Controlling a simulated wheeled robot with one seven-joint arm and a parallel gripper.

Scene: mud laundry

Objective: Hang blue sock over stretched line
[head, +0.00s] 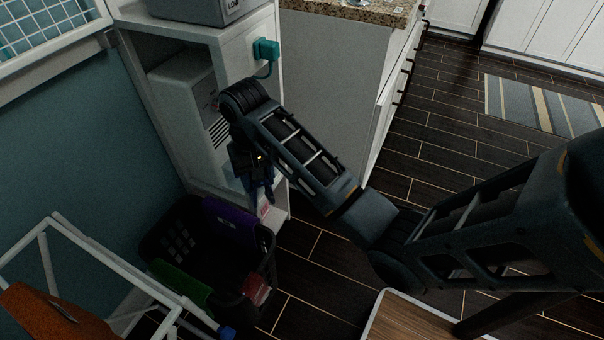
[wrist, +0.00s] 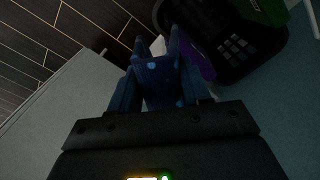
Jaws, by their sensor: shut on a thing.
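My gripper (head: 250,168) hangs at the end of my arm, beside the white shelf unit and above the dark laundry basket. The blue sock (head: 264,190) hangs down below it, dark and partly hidden. In the wrist view the dark blue sock (wrist: 160,80), with lighter blue spots, is held between the two fingers of my gripper (wrist: 158,92). Two narrow ends of it stick out past the fingers. I cannot make out a stretched line in either view.
The dark basket (head: 150,243) holds purple cloth (head: 232,222), green cloth (head: 180,288) and a reddish item (head: 256,290). A white tubular rack (head: 128,272) stands at lower left with an orange-brown cloth (head: 45,315). The white shelf unit (head: 205,35) is close by my gripper.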

